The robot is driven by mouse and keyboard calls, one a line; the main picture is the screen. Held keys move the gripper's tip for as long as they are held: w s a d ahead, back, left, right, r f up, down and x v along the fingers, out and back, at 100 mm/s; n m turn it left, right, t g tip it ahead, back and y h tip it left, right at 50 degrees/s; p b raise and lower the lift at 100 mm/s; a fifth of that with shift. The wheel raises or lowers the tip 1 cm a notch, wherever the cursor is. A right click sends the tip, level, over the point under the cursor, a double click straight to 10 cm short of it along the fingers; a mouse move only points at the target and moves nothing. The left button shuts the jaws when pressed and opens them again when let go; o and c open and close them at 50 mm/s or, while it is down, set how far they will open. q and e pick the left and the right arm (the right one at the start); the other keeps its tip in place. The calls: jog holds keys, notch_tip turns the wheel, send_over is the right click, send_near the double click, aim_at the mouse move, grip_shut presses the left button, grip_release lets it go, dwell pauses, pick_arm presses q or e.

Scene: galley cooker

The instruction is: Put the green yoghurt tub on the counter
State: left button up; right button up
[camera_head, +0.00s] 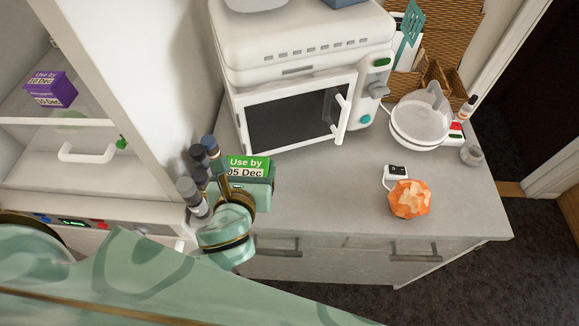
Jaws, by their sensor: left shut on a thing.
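The green yoghurt tub (249,169) has a bright green top marked "Use by 05 Dec". It is at the left end of the grey counter (325,195), in front of the microwave. My left gripper (236,178) is shut on the tub, and my mint-green hand covers part of its left and near side. The tub looks upright and low over the counter; I cannot tell whether its base touches it. My right gripper is not in view.
Several dark-capped cylinders (198,156) crowd the hand's left side. The white microwave (300,110) stands behind. An orange faceted object (410,199) and a lidded white pot (421,120) are to the right. A purple tub (51,89) sits on a left shelf. The counter's middle is clear.

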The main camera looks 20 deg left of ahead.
pick_arm(q)
jog(key=w+d+f+b, duration=0.1)
jog(key=w+f, duration=0.1)
jog(key=w, duration=0.1)
jog(key=w+d+f+b, duration=0.1)
jog(key=w+f, duration=0.2)
jog(key=w, duration=0.1)
jog(key=w+d+f+b, duration=0.2)
jog(key=w+f, duration=0.1)
jog(key=shift+w, duration=0.4)
jog(key=shift+w+d+f+b, duration=0.2)
jog(key=shift+w+f+b, duration=0.15)
jog(key=shift+w+f, duration=0.2)
jog(key=f+b, duration=0.1)
jog(key=f, duration=0.1)
jog(key=f+b, duration=0.1)
jog(key=f, duration=0.1)
jog(key=shift+w+d, duration=0.1)
jog(key=shift+w, duration=0.1)
jog(key=shift+r, duration=0.2)
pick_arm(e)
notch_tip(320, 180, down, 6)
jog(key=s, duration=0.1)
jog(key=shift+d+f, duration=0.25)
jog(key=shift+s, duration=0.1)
pick_arm(q)
jog(key=shift+f, duration=0.1)
jog(key=o, duration=1.1)
jog(key=shift+o, duration=0.2)
